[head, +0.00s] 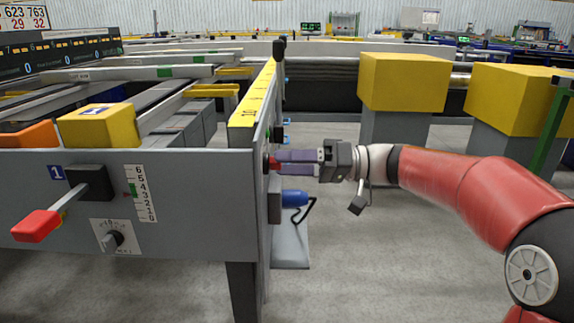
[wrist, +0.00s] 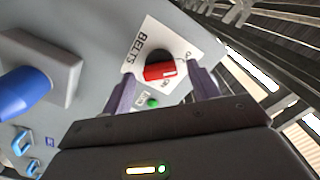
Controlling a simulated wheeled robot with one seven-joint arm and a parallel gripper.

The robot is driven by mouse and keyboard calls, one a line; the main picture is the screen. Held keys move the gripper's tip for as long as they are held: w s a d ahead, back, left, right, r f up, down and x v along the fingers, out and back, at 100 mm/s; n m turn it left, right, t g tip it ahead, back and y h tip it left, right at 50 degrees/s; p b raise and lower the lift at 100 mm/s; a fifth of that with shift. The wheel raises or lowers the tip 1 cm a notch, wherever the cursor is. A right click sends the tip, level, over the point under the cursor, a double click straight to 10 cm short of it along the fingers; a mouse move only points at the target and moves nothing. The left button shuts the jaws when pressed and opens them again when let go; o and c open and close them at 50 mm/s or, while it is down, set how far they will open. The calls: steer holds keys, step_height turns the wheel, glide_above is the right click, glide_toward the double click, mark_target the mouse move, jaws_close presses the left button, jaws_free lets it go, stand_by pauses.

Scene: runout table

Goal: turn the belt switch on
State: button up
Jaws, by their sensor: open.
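The belt switch is a red knob (wrist: 158,72) on a black round base, on a white label reading BELTS. Its red handle lies nearly crosswise in the wrist view, with a pale mark toward its right end. It also shows as a small red piece on the side panel in the head view (head: 272,163). My gripper (wrist: 163,87) is open, with one finger on each side of the knob. In the head view, my gripper (head: 282,162) reaches in from the right, fingertips close to the panel. I cannot tell whether the fingers touch the knob.
A green lamp (wrist: 152,102) sits below the switch. A blue handle (wrist: 25,90) sticks out at the left of the panel; it shows below my gripper in the head view (head: 294,198). Yellow-topped blocks (head: 403,82) stand behind my arm. A red lever (head: 36,226) is on the front panel.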

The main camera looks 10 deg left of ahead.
steer(key=shift+s+a, duration=0.15)
steer(key=shift+a, duration=0.35)
steer(key=shift+c, duration=0.3)
steer(key=c, duration=0.9)
steer(key=shift+c, duration=0.2)
